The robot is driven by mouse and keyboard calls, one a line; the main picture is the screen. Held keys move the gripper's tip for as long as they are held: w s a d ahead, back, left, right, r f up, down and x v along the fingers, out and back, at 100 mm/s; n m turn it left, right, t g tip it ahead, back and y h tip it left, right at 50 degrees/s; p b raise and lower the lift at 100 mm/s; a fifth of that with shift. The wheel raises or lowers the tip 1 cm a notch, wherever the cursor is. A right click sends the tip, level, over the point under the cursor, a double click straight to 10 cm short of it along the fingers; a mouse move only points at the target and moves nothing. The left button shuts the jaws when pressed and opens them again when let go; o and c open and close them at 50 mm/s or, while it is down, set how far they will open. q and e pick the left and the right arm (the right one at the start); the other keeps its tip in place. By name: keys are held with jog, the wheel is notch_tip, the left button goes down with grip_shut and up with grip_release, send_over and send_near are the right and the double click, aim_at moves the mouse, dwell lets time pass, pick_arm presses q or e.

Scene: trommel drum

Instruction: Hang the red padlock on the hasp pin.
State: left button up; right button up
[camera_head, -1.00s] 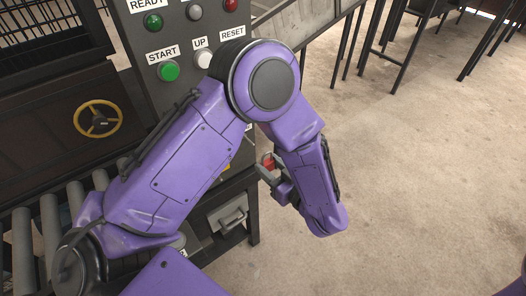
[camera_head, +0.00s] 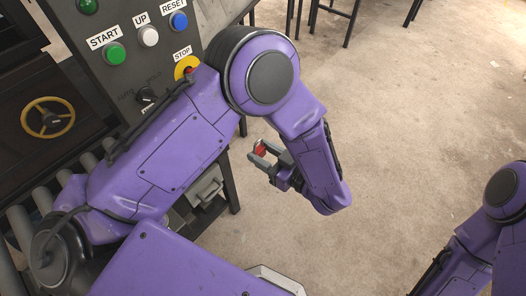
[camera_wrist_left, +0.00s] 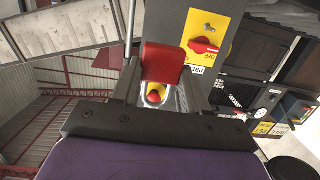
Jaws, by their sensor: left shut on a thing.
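My left gripper (camera_head: 264,156) is shut on the red padlock (camera_head: 260,149), out over the floor to the right of the control panel. In the left wrist view the padlock's red body (camera_wrist_left: 162,65) sits between the fingers of the gripper (camera_wrist_left: 158,82). Its silver shackle (camera_wrist_left: 156,94) points toward the palm, with a yellow and red button seen through it. A red switch on a yellow plate (camera_wrist_left: 204,46) stands behind the right finger. I cannot make out the hasp pin for certain. My right gripper is out of view; only part of that arm shows.
The control panel (camera_head: 110,75) has START, UP, RESET and STOP buttons, with a yellow handwheel (camera_head: 48,117) to its left. Rollers (camera_head: 42,198) run below. Dark stool legs stand at the back; the floor right is clear.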

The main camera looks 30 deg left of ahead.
pick_arm(q)
jog(key=shift+r+p, duration=0.4)
jog(key=shift+p, duration=0.05)
jog(key=shift+d, duration=0.2)
